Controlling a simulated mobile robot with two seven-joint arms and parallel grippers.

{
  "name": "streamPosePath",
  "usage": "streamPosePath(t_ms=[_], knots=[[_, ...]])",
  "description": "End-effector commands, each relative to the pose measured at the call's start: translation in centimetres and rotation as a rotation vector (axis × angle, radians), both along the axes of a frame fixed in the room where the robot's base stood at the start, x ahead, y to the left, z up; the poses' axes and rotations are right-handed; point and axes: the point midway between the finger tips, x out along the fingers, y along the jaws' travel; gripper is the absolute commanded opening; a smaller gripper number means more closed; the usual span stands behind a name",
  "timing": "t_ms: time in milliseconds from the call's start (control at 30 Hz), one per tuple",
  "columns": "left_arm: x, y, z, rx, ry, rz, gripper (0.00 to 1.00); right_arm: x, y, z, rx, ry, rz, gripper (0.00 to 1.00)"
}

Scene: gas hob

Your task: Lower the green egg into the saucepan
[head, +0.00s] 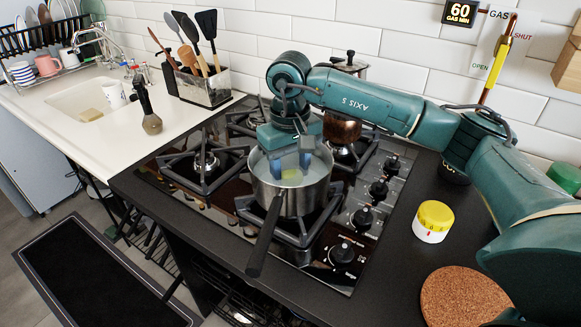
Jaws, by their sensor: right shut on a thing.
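The steel saucepan (262,190) stands on a front burner of the hob, its long dark handle (265,238) pointing to the front. Pale liquid shows inside it. My right gripper (291,168) reaches down over the saucepan, its blue fingers within the rim's outline. My left gripper is not in view.
A copper-coloured pot (342,128) stands behind, partly hidden by my right arm. Hob knobs (365,217) line the right side. A yellow-and-white timer (433,222) and a cork mat (464,298) are on the dark counter. A utensil holder (205,86) and sink (85,98) are left.

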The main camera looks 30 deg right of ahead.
Motion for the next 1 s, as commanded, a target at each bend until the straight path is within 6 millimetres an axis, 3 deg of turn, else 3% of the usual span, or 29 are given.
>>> streamPosePath(t_ms=[433,467,733,1000], knots=[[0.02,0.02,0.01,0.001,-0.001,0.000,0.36,0.00,-0.01,-0.01,0.000,0.000,0.000,0.37],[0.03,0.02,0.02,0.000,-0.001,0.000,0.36,0.00,-0.01,0.00,0.000,0.000,0.000,0.48],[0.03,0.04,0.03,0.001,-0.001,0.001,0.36,0.00,0.00,-0.01,0.000,0.000,0.000,0.70],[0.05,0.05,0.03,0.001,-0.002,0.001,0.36,0.00,0.00,-0.03,0.000,0.000,0.000,0.71]])
